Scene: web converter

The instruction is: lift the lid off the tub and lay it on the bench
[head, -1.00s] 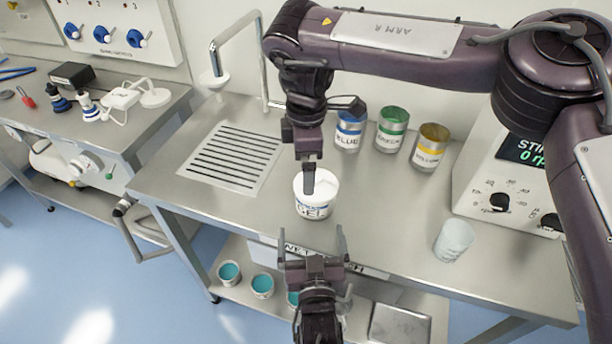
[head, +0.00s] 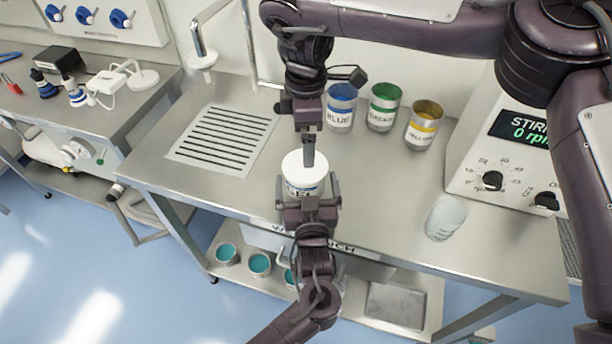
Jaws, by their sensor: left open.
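The white tub (head: 303,187) with dark lettering stands upright on the steel bench (head: 385,205). Its white lid (head: 295,163) is on top. My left gripper (head: 308,186) is open on the near side of the tub, with one finger at each side of its body; I cannot tell whether they touch it. My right gripper (head: 308,163) comes down from above, its fingers seen edge-on in front of the lid. I cannot tell whether they grip the lid, and they hide part of it.
Blue (head: 340,108), green (head: 383,107) and yellow (head: 424,125) cans stand behind. A stirrer unit (head: 480,150) and a translucent cup (head: 445,217) are at the right. A slotted drain plate (head: 222,140) lies left.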

